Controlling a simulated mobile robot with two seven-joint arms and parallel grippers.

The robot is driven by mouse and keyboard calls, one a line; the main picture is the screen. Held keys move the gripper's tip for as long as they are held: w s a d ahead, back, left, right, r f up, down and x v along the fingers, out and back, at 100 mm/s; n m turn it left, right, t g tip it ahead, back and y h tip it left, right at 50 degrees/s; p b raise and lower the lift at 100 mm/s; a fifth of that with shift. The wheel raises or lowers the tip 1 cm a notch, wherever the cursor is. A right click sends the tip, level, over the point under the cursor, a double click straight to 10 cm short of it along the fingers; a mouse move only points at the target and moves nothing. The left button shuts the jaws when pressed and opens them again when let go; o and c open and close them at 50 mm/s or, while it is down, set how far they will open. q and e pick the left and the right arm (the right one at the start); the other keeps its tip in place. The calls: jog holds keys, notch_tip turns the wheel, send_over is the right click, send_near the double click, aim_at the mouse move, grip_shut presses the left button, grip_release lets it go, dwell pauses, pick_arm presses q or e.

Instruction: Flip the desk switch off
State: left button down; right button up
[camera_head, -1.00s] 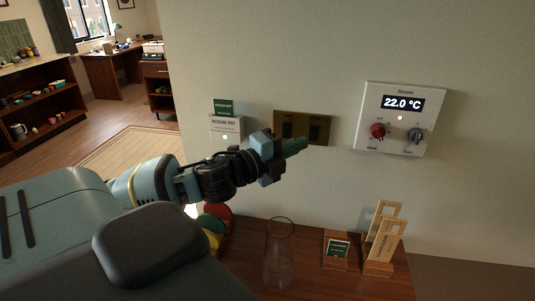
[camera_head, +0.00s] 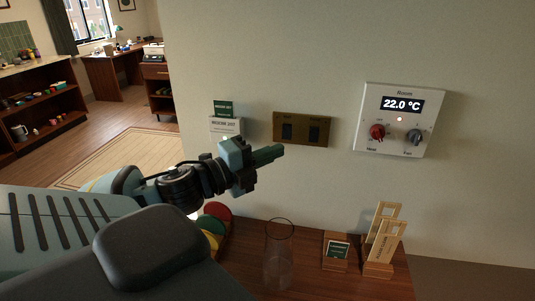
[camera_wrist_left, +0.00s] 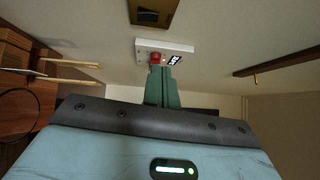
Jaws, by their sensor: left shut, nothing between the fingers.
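A brass switch plate (camera_head: 302,117) is fixed to the wall and carries two dark rocker switches, a left one (camera_head: 287,131) and a right one (camera_head: 315,133). The labels above them are too small to read, so I cannot tell which is the desk switch. My left gripper (camera_head: 279,151) is shut and empty, its green fingertips just below the plate's lower left side in the head view. Whether the tips touch the wall is unclear. In the left wrist view the shut fingers (camera_wrist_left: 163,88) show, with part of the brass plate (camera_wrist_left: 150,17) at the top edge. My right gripper is out of view.
A white room thermostat (camera_head: 401,149) with two knobs is on the wall to the right. A card holder (camera_head: 226,127) is on the wall to the left. Below, a wooden counter (camera_head: 310,284) bears a glass vase (camera_head: 279,262), a card stand (camera_head: 336,250) and a wooden rack (camera_head: 382,247).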

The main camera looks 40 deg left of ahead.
pick_arm(q)
jog(key=shift+s+a, duration=0.1)
jog(key=shift+s, duration=0.4)
dwell(0.3)
jog(key=s+a+f+n+g+y, duration=0.25)
jog(key=f+n, duration=0.25)
jog(key=f, duration=0.3)
jog(key=s+a+f+n+g+y, duration=0.1)
jog(key=s+f+n+g+y, duration=0.2)
jog(key=f, duration=0.4)
jog(key=s+a+f+n+g+y, duration=0.1)
jog(key=s+f+n+g+y, duration=0.2)
jog(key=f+n, duration=0.4)
jog(key=s+d+f+n+g+h, duration=0.2)
jog(key=s+d+f+g, duration=0.2)
jog(key=s+d+f, duration=0.4)
jog(key=s+d+f+n+g+h, duration=0.25)
jog(key=s+d+f+g, duration=0.2)
jog(key=s+d, duration=0.45)
jog(key=w+d+f+t+h, duration=0.1)
jog(key=w+d+f+t, duration=0.2)
jog(key=w+f+t, duration=0.4)
notch_tip(320, 180, down, 4)
jog(key=shift+w+r+t, duration=0.1)
jog(key=shift+w+t, duration=0.3)
jog(key=shift+t, duration=0.3)
jog(key=c, duration=2.1)
grip_release()
jog(key=shift+c, duration=0.2)
